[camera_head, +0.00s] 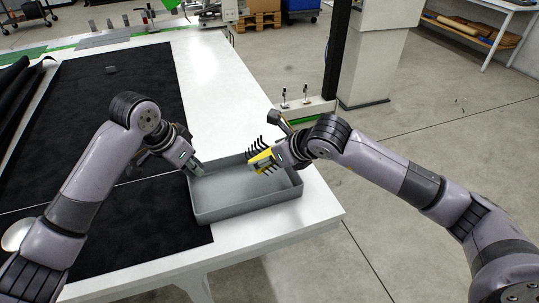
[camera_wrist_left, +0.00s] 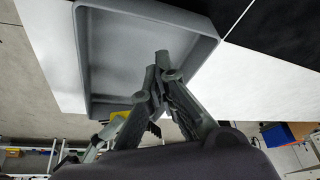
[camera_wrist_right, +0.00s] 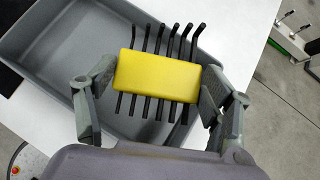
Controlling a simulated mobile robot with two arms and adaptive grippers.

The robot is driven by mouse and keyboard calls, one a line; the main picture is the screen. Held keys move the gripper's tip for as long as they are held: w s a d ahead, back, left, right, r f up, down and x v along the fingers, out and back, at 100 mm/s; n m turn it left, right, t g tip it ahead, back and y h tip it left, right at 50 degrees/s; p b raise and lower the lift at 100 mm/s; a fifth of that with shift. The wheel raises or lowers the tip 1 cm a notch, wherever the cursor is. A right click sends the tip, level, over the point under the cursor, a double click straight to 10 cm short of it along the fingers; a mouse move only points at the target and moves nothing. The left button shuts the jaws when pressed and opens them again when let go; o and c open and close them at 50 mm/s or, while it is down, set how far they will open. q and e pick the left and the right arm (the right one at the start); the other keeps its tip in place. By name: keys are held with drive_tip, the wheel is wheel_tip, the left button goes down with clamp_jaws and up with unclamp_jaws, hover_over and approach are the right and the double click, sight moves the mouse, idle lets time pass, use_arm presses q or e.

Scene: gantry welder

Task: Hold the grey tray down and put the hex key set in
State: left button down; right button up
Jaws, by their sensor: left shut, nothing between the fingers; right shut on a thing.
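The grey tray (camera_head: 247,208) sits on the white table near its front right corner and looks empty. It also shows in the left wrist view (camera_wrist_left: 115,45) and the right wrist view (camera_wrist_right: 40,65). My left gripper (camera_head: 197,170) is shut and empty at the tray's left back corner; in the left wrist view its fingertips (camera_wrist_left: 163,62) overlap the tray, and I cannot tell whether they touch it. My right gripper (camera_wrist_right: 158,85) is shut on the yellow hex key set (camera_head: 262,160), gripping its block (camera_wrist_right: 157,77) by the ends, over the tray's right back part. Several black keys stick out.
A black mat (camera_head: 130,100) covers the left of the table (camera_head: 215,75), with a small dark piece (camera_head: 111,69) on it. The white strip behind the tray is clear. A dark post (camera_head: 338,45) and a pale cabinet (camera_head: 375,60) stand beyond the table's right edge.

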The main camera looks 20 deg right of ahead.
sight(209, 196)
use_arm(q)
drive_tip(key=shift+s+d+f, duration=0.1)
drive_tip(key=shift+d+f, duration=0.05)
drive_tip(key=shift+f, duration=0.95)
drive_tip(key=shift+s+d+f, duration=0.1)
drive_tip(key=shift+d+f, duration=0.1)
drive_tip(key=shift+f, duration=0.95)
drive_tip(key=shift+s+d+f, duration=0.1)
drive_tip(key=shift+d+f, duration=0.05)
drive_tip(key=shift+f, duration=0.95)
drive_tip(key=shift+f, duration=0.55)
use_arm(e)
drive_tip(key=shift+r, duration=0.1)
drive_tip(key=shift+f, duration=0.55)
drive_tip(key=shift+f, duration=0.25)
use_arm(q)
drive_tip(key=shift+s+f, duration=0.1)
use_arm(e)
drive_tip(key=shift+f, duration=1.25)
drive_tip(key=shift+f, duration=0.25)
